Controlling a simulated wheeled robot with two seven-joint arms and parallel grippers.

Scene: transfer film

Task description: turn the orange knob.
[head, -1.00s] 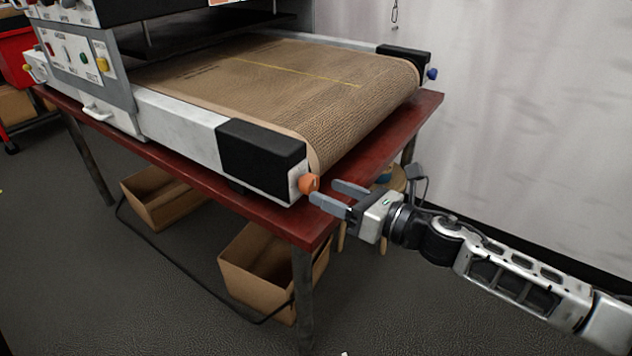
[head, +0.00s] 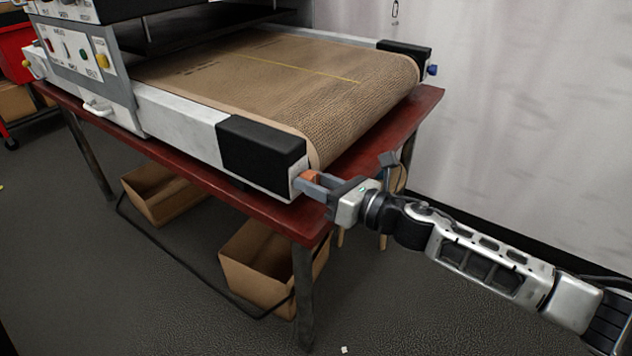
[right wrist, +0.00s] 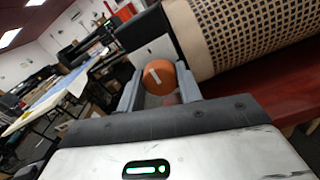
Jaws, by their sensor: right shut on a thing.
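The orange knob (head: 309,176) sits on the near end of the conveyor's side rail, at its front right corner. In the right wrist view the knob (right wrist: 159,77) has a pale mark across its face and sits between the two fingers. My right gripper (head: 308,182) reaches in from the right and is shut on the knob, one finger on each side. In the right wrist view the gripper (right wrist: 160,90) shows both fingers against the knob, which partly hides behind them in the head view. My left gripper is not in view.
The conveyor belt (head: 280,80) rests on a red table (head: 300,222). A blue knob (head: 432,70) is at the belt's far corner. Cardboard boxes (head: 255,285) stand on the floor below. A stool is partly hidden behind my right gripper.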

